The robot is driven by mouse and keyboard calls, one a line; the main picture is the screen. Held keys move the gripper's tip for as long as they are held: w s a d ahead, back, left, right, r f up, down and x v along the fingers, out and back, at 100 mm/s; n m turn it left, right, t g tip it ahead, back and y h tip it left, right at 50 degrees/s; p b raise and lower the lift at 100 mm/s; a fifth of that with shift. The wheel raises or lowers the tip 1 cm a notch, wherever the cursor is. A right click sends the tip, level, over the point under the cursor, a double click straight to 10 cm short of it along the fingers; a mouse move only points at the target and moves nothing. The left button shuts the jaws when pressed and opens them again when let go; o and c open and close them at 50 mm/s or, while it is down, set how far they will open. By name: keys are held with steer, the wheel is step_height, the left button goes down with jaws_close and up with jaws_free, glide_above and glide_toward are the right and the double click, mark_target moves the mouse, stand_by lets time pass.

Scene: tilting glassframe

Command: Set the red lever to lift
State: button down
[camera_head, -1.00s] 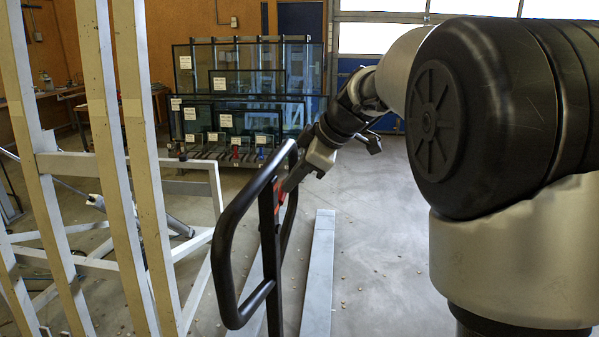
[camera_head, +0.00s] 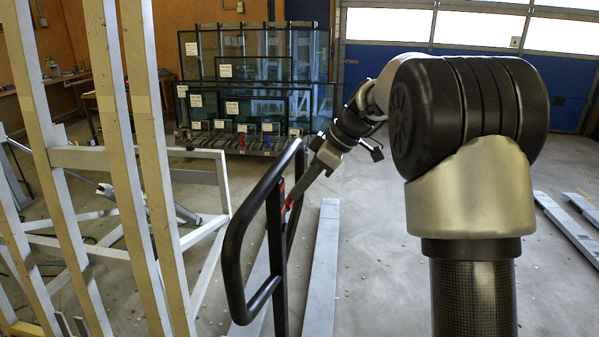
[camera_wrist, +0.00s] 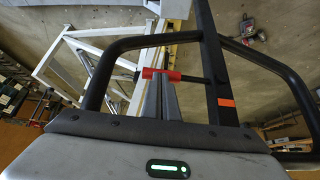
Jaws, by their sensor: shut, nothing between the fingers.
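The red lever (camera_wrist: 172,75) shows in the wrist view as a short red handle with a dark rod running to the black upright post (camera_wrist: 215,70) of a pallet truck handle. My gripper (camera_wrist: 160,85) is shut and empty, with its grey fingertips right at the red lever; I cannot tell whether they touch it. An orange mark (camera_wrist: 226,101) sits lower on the post. In the head view, a small bit of red (camera_head: 288,203) shows beside the black loop handle (camera_head: 250,240), close to my gripper (camera_head: 296,195). The lever's setting cannot be read.
A pale wooden and white metal frame (camera_head: 150,160) stands left of the handle. A rack of glass panes (camera_head: 255,85) stands behind. Long grey forks (camera_head: 322,260) lie low on the floor to the right of the handle. Open floor (camera_head: 375,260) lies beyond them.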

steer(key=shift+w+d+f+m+g+y+p, duration=0.15)
steer(key=shift+f+g+p, duration=0.25)
steer(key=shift+f, duration=0.35)
steer(key=shift+w+a+f+m+g+y+p, duration=0.1)
steer(key=shift+f+m+g+p, duration=0.1)
steer(key=shift+f+g, duration=0.45)
steer(key=shift+w+d+f+m+g+y+p, duration=0.15)
steer(key=shift+f+g+p, duration=0.15)
steer(key=shift+f, duration=0.55)
steer(key=shift+s, duration=0.15)
